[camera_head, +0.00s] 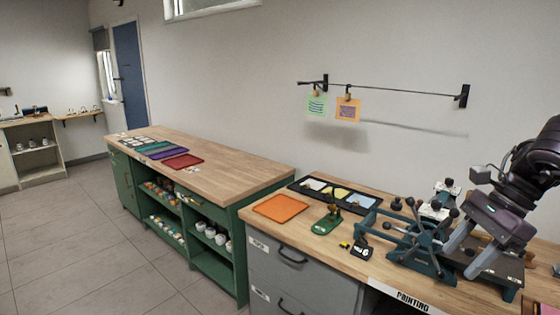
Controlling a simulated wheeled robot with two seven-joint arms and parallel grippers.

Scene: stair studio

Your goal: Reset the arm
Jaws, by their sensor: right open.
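My right arm comes in from the right edge, and its dark gripper (464,258) points down and left over the right end of the wooden workbench (385,262). Its two grey fingers are apart, with no object clearly seen between them. The gripper overlaps a teal press-like device (412,240) with several dark knobs; I cannot tell whether they touch. My left gripper is not in view.
An orange tray (281,208), a black tray of coloured pieces (335,194) and a small green stand (328,221) are on the workbench. A green cabinet (222,180) stands left. Cards hang on a wall rail (395,91). Floor at left is clear.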

